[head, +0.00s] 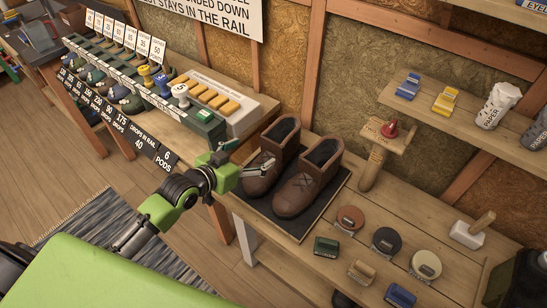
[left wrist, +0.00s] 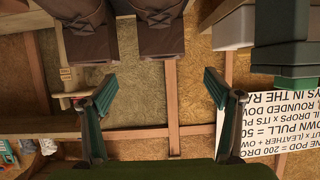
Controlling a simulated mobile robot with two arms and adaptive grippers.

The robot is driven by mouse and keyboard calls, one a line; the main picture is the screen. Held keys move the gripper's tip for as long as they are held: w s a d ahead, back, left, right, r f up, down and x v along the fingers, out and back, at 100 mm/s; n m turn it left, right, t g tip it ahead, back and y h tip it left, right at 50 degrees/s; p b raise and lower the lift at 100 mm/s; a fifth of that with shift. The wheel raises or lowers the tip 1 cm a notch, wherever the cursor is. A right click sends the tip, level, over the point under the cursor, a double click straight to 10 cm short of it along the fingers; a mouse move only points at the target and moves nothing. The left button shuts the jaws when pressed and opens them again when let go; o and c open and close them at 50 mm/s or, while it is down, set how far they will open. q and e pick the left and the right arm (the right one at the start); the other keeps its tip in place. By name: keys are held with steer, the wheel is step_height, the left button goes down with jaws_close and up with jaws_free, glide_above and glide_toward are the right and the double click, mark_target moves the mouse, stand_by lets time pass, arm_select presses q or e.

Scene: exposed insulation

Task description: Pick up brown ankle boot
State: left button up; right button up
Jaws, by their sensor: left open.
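A pair of brown ankle boots stands upright on a dark mat (head: 331,203) on the wooden bench. The left boot (head: 279,143) and the right boot (head: 303,189) are side by side, toes toward the front. My left gripper (head: 246,158) is open and empty at the left boot; one finger overlaps its toe in the picture, and I cannot tell whether they touch. In the left wrist view, the open fingers (left wrist: 160,80) spread below the boots, whose lower parts show at the top edge (left wrist: 160,28). My right gripper is not in view.
Left of the boots is a green rail (head: 206,122) with pods and stamps, beside a pale tray (head: 240,112). To the right are a wooden stand (head: 374,165), several round tins (head: 387,242) and small blocks. A shelf (head: 450,122) hangs above.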

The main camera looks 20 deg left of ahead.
mark_target(271, 141)
arm_select(q)
steer(key=x, duration=0.8)
steer(key=shift+a, duration=0.1)
steer(key=shift+p+x, duration=0.55)
steer(key=shift+x, duration=2.15)
steer(key=shift+w+a, duration=0.1)
steer(key=shift+a, duration=0.05)
steer(key=shift+r, duration=0.1)
steer(key=shift+c, duration=0.4)
steer(key=c, duration=1.9)
steer(key=shift+r, duration=0.1)
steer(key=shift+c, duration=1.2)
